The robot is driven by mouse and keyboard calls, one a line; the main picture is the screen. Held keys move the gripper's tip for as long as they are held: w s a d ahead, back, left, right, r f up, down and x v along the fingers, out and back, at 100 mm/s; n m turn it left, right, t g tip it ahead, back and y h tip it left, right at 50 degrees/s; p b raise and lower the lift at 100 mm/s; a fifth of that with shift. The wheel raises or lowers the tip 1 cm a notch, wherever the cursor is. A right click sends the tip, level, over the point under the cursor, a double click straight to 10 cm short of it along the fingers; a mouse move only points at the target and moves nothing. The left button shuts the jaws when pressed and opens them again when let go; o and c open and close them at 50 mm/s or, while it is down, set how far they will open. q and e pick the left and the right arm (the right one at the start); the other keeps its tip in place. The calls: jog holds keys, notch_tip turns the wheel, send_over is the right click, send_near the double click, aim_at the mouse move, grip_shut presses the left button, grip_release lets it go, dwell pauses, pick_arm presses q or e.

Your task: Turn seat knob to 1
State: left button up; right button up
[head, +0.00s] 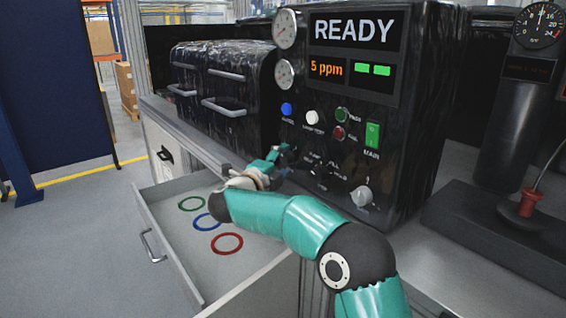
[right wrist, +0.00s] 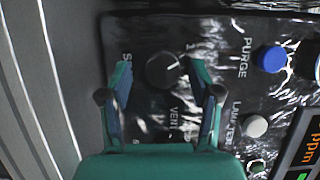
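A round black knob (right wrist: 165,70) on the black control panel shows between the fingertips of my right gripper (right wrist: 162,78) in the right wrist view. A label starting with S stands beside it, partly covered by a finger. A "VENT" label is below it in that picture. The fingers are spread, with a gap on each side of the knob. In the head view my right gripper (head: 278,156) is at the panel's lower left and hides this knob. Where the knob points cannot be read. My left gripper is not in view.
The panel has a blue button (head: 287,109), a white button (head: 313,118), a green main switch (head: 372,134) and a silver knob (head: 361,196). The display (head: 353,31) reads READY. An open drawer (head: 180,262) with coloured rings lies below left.

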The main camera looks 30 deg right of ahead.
jog(key=v, duration=1.2)
dwell(0.4)
